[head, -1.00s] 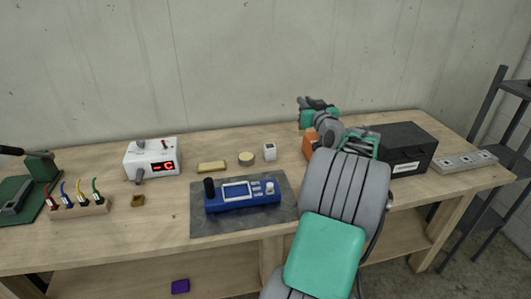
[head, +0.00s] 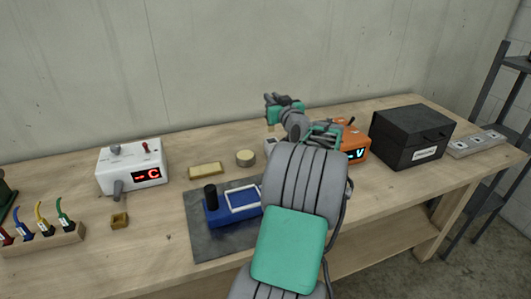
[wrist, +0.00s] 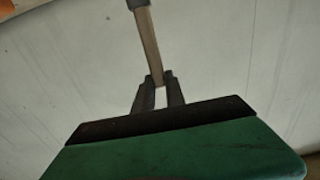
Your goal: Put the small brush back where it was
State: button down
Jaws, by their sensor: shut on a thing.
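The small brush (wrist: 148,45) shows in the wrist view as a slim wooden handle with a grey collar at its top end; its bristles are out of the frame. My gripper (wrist: 158,82) is shut on the handle, with its two dark fingers on either side of it. Behind the brush in the wrist view is a pale, plain surface. In the head view my arm's end is up over the back of the bench, in front of the wall. The brush cannot be made out clearly there.
My arm hides part of the bench.

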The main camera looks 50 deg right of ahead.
notch_tip(320, 180, down, 9)
jog(key=p, duration=0.1)
jog(key=shift+s+f, duration=0.2)
jog(key=shift+d+f, duration=0.1)
jog(key=shift+f, duration=0.05)
jog(key=c, duration=1.8)
grip_release()
jog(key=shift+c, duration=0.2)
jog(key=o, duration=0.5)
jog(key=shift+c, duration=0.2)
